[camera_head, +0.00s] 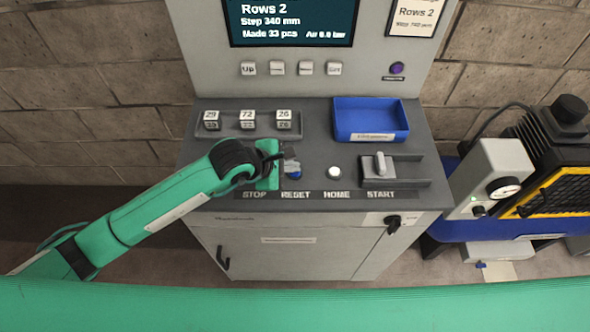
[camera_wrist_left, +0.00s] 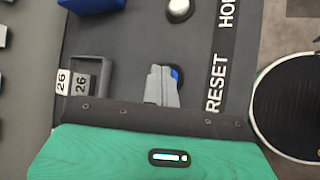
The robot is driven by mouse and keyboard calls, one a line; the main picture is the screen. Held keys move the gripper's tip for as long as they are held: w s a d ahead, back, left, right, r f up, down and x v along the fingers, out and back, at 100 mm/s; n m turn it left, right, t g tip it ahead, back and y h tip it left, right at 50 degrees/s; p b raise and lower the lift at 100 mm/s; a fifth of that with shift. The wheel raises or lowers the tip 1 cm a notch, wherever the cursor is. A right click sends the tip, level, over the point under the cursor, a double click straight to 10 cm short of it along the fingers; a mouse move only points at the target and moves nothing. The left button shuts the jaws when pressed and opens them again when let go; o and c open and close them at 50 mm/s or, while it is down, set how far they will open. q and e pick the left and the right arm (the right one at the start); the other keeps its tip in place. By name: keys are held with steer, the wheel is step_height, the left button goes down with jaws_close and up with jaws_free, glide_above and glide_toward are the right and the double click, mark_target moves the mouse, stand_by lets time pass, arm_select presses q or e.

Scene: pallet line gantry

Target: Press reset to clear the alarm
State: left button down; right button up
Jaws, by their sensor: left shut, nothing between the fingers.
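The blue reset button (camera_head: 294,174) sits on the grey console above the printed word RESET. My left gripper (camera_head: 289,164) comes in from the left and is shut and empty, with its fingertips right at the button. In the left wrist view the shut fingers (camera_wrist_left: 163,86) partly cover the blue button (camera_wrist_left: 176,74), and only a sliver of blue shows beside their tips. I cannot tell whether they touch it or whether it is pushed in. The screen (camera_head: 292,22) shows rows, step and pieces made; its top is cut off. My right gripper is out of view.
A white HOME button (camera_head: 334,172) is just right of reset. Farther right is the START switch (camera_head: 380,163) between raised guards. A blue tray (camera_head: 371,121) and a row of number blocks (camera_head: 247,121) stand behind. The gripper hides the spot above STOP.

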arm_select(q)
steer(key=shift+f, duration=0.15)
stand_by(0.4)
steer(key=shift+r, duration=0.85)
steer(key=shift+r+p, duration=1.2)
steer(key=shift+r, duration=1.35)
